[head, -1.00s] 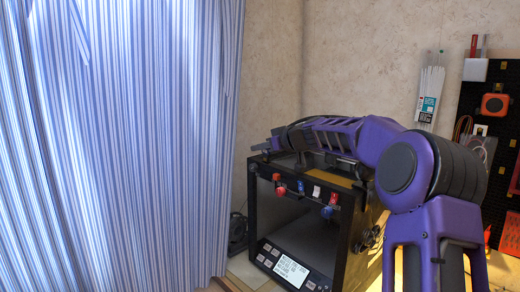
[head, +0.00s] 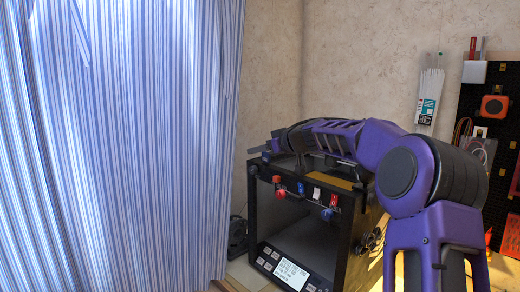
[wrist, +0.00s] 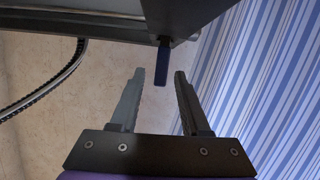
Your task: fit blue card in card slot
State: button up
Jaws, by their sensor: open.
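The blue card (wrist: 161,65) shows in the wrist view as a narrow dark blue piece. It sticks out from a dark block (wrist: 165,35) at the edge of the machine's frame; I cannot tell how deep it sits, and the card slot's opening is hidden. My gripper (wrist: 160,78) is open, with the card's free end between its fingertips and a gap visible on each side. In the head view my gripper (head: 259,150) is at the upper left corner of the black printer-like machine (head: 342,240); the card is not clear there.
The striped blue curtain (head: 120,150) hangs close on the left. Red and blue knobs and a white piece sit across the machine's front, above a lit screen (head: 291,273). A black cable (wrist: 50,90) curves at the left in the wrist view. A pegboard (head: 485,125) stands at right.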

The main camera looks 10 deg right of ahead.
aim_at(267, 162)
jog(key=shift+g, duration=0.3)
notch_tip(267, 162, down, 5)
jog(key=shift+s+d+r, duration=0.15)
jog(key=shift+d, duration=0.15)
jog(key=a+r+b+v, duration=0.1)
jog(key=r+b+v, duration=0.2)
jog(key=v, duration=1.5)
jog(key=shift+r, duration=0.3)
jog(key=shift+w, duration=0.2)
